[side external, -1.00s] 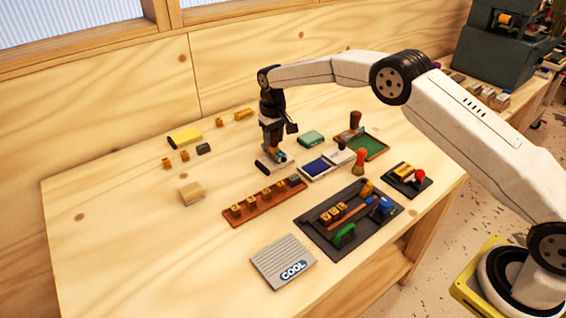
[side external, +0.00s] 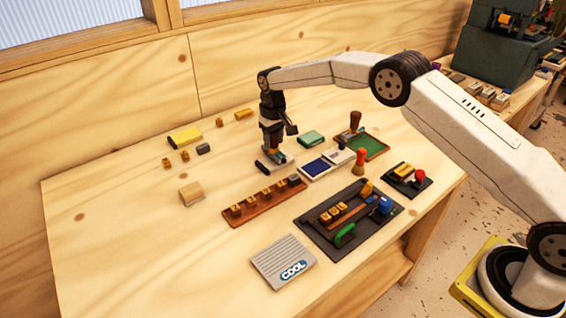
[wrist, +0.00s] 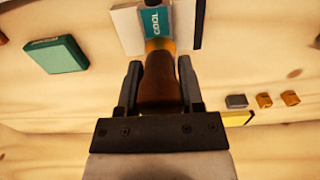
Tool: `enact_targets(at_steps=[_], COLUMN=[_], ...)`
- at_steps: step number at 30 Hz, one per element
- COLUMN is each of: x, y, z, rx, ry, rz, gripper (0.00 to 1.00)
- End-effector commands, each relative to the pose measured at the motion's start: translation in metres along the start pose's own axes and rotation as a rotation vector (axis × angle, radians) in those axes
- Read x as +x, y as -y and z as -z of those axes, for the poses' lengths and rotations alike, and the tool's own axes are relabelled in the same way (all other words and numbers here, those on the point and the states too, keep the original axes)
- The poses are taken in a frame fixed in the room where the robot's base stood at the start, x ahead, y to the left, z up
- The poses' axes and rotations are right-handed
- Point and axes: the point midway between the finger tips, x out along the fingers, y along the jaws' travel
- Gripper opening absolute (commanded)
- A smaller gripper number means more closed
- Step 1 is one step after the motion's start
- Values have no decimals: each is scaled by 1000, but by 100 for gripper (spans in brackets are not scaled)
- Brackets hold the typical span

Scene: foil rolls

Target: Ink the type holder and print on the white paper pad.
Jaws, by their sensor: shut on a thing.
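My gripper (side external: 272,142) is shut on the brown handle of the type holder (wrist: 160,85), seen between the two fingers (wrist: 160,72) in the wrist view. Below the handle is a brass-coloured collar and a teal block lettered COOL. The white paper pad (wrist: 127,27) lies beneath the holder, with a dark strip along one edge; it also shows in the side view (side external: 283,164). I cannot tell whether the holder touches the pad. The blue ink pad (side external: 315,168) lies just right of the paper.
A teal box (side external: 311,138) and a green tray (side external: 372,146) with a wooden-handled tool are close by on the right. A wooden rack of type (side external: 262,205) and a dark tray (side external: 310,222) lie in front.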

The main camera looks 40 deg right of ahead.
Motion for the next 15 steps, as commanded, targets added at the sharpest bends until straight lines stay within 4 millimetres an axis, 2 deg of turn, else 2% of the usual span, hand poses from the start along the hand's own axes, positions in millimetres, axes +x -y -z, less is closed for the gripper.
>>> enact_targets(at_steps=[15], x=[4], y=[0], z=[1], rx=[0], ry=[-3], rz=[0], gripper=[10])
